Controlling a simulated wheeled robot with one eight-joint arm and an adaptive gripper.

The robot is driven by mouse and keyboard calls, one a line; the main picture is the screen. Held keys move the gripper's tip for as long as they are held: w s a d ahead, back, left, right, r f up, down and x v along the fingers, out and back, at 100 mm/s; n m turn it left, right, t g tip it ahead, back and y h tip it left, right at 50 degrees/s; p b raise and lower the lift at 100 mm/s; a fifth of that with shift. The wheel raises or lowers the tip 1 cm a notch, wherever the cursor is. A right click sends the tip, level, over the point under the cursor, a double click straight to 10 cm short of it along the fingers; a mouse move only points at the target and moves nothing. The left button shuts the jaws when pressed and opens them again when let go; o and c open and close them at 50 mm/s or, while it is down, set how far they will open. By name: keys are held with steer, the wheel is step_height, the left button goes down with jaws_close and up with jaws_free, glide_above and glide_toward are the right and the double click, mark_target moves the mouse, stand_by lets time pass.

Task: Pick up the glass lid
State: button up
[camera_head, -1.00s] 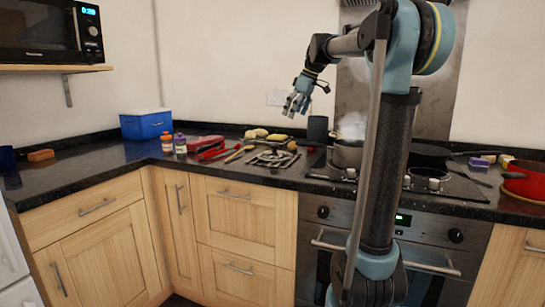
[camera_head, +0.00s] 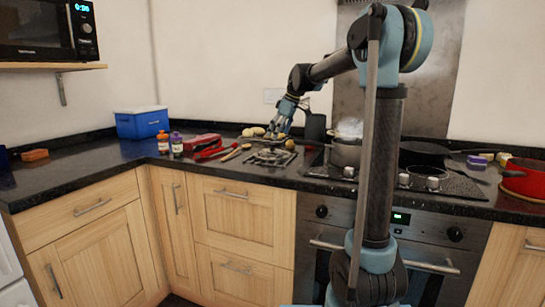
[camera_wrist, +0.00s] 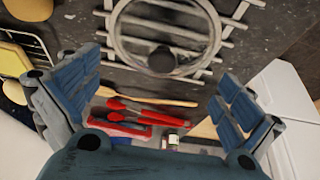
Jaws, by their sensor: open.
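The glass lid (camera_wrist: 165,38) is round and clear with a pale rim and a dark knob. It lies on a metal rack (camera_wrist: 240,22) on the counter, at the top of the wrist view. In the head view the lid (camera_head: 268,157) is small and hard to tell from the rack. My gripper (camera_wrist: 157,72) is open and empty, its blue fingers spread wide on either side, with the knob in the gap between them as seen from the wrist. In the head view my gripper (camera_head: 281,128) hangs above the counter behind the rack.
A wooden spoon (camera_wrist: 150,100) and red-handled tools (camera_wrist: 140,112) lie beside the rack. Two small bottles (camera_head: 170,144) and a blue-and-white box (camera_head: 142,123) stand to the left. A steaming pot (camera_head: 345,152) is on the hob at right.

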mark_target(272, 144)
steer(key=shift+x, duration=2.8)
steer(key=shift+s+a, duration=0.1)
steer(key=shift+a, duration=0.05)
steer(key=shift+s+r, duration=0.1)
steer(key=c, duration=1.7)
